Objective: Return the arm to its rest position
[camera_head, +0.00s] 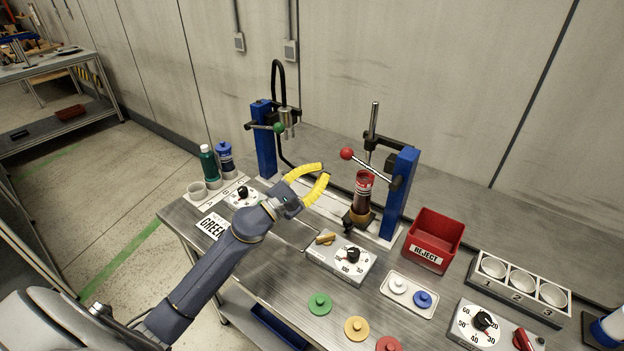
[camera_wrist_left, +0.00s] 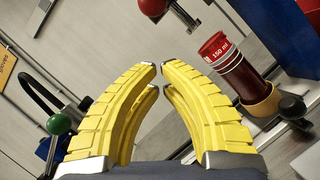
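My left gripper (camera_head: 325,171), with yellow curved fingers, is held above the bench, left of a dark red 150 ml cylinder. In the left wrist view its fingertips (camera_wrist_left: 160,67) are close together with a narrow gap, and nothing is held between them. My left arm reaches in from the lower left over the bench. The cylinder (camera_head: 363,192) stands upright in a tan collar at the blue press (camera_head: 401,193); the cylinder also shows in the left wrist view (camera_wrist_left: 236,72), apart from the fingers. My right gripper is not in view.
A red-knobbed lever (camera_head: 347,154) and a green-knobbed lever (camera_head: 279,127) stand near my gripper. Dial box (camera_head: 341,262), red reject bin (camera_head: 434,240), numbered cup rack (camera_head: 517,287) and coloured discs (camera_head: 320,304) occupy the bench. Bottles (camera_head: 208,163) stand left; open floor lies beyond.

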